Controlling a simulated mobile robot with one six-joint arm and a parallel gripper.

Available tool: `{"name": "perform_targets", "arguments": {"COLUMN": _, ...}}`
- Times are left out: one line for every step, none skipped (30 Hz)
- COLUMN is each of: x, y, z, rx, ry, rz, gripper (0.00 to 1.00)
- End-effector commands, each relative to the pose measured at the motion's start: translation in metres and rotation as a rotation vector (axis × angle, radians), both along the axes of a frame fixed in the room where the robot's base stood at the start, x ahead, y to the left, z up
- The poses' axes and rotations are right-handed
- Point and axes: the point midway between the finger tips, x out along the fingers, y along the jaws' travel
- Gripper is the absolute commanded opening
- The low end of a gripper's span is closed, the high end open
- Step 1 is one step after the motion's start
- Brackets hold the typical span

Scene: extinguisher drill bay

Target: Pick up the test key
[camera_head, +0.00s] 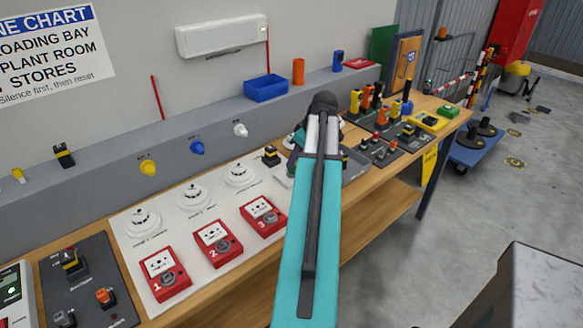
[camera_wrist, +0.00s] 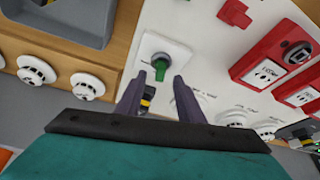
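A green key-like handle (camera_wrist: 161,67) stands in a round grey lock on a white plate (camera_wrist: 178,48); it looks like the test key. It is just beyond my gripper (camera_wrist: 156,78), whose two dark fingers are apart with nothing held between them. A black block with a yellow band (camera_wrist: 147,100) shows behind the fingers, at the panel's edge; it also appears in the head view (camera_head: 271,156). In the head view my arm hides the key and the fingertips. The distance from the fingertips to the key is hard to tell.
Red call points (camera_head: 212,240) and white detectors (camera_head: 193,196) sit on the white panel (camera_head: 135,258). A red knob (camera_wrist: 235,13) and a grey tray (camera_wrist: 75,22) are near the key. Right along the bench (camera_head: 375,212) are several small tools. The floor (camera_head: 400,265) at right is partly clear.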

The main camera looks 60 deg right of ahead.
Motion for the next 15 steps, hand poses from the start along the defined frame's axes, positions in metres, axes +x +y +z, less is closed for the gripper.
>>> {"name": "perform_targets", "arguments": {"x": 0.002, "y": 0.001, "z": -0.003, "rx": 0.002, "ry": 0.001, "rz": 0.001, "gripper": 0.34}}
{"name": "perform_targets", "arguments": {"x": 0.003, "y": 0.001, "z": -0.005, "rx": 0.002, "ry": 0.001, "rz": 0.001, "gripper": 0.34}}
{"name": "perform_targets", "arguments": {"x": 0.004, "y": 0.001, "z": -0.008, "rx": 0.002, "ry": 0.001, "rz": 0.001, "gripper": 0.34}}
{"name": "perform_targets", "arguments": {"x": 0.006, "y": 0.000, "z": -0.011, "rx": 0.002, "ry": 0.001, "rz": 0.001, "gripper": 0.34}}
{"name": "perform_targets", "arguments": {"x": 0.006, "y": 0.000, "z": -0.014, "rx": 0.002, "ry": 0.001, "rz": 0.001, "gripper": 0.34}}
{"name": "perform_targets", "arguments": {"x": 0.008, "y": 0.000, "z": -0.017, "rx": 0.002, "ry": 0.001, "rz": 0.001, "gripper": 0.34}}
{"name": "perform_targets", "arguments": {"x": 0.008, "y": 0.000, "z": -0.019, "rx": 0.002, "ry": 0.001, "rz": 0.001, "gripper": 0.34}}
{"name": "perform_targets", "arguments": {"x": 0.009, "y": 0.000, "z": -0.020, "rx": 0.001, "ry": 0.001, "rz": 0.000, "gripper": 0.34}}
{"name": "perform_targets", "arguments": {"x": 0.010, "y": 0.000, "z": -0.022, "rx": 0.001, "ry": 0.001, "rz": 0.000, "gripper": 0.34}}
{"name": "perform_targets", "arguments": {"x": 0.010, "y": 0.000, "z": -0.023, "rx": 0.001, "ry": 0.001, "rz": 0.000, "gripper": 0.34}}
{"name": "perform_targets", "arguments": {"x": 0.011, "y": 0.000, "z": -0.024, "rx": 0.000, "ry": 0.001, "rz": 0.000, "gripper": 0.34}}
{"name": "perform_targets", "arguments": {"x": 0.011, "y": 0.000, "z": -0.025, "rx": 0.000, "ry": 0.000, "rz": 0.000, "gripper": 0.34}}
{"name": "perform_targets", "arguments": {"x": 0.011, "y": 0.000, "z": -0.026, "rx": 0.000, "ry": 0.000, "rz": 0.000, "gripper": 0.34}}
{"name": "perform_targets", "arguments": {"x": 0.011, "y": 0.000, "z": -0.026, "rx": 0.000, "ry": 0.000, "rz": 0.000, "gripper": 0.34}}
{"name": "perform_targets", "arguments": {"x": 0.011, "y": 0.000, "z": -0.026, "rx": 0.000, "ry": 0.000, "rz": 0.000, "gripper": 0.34}}
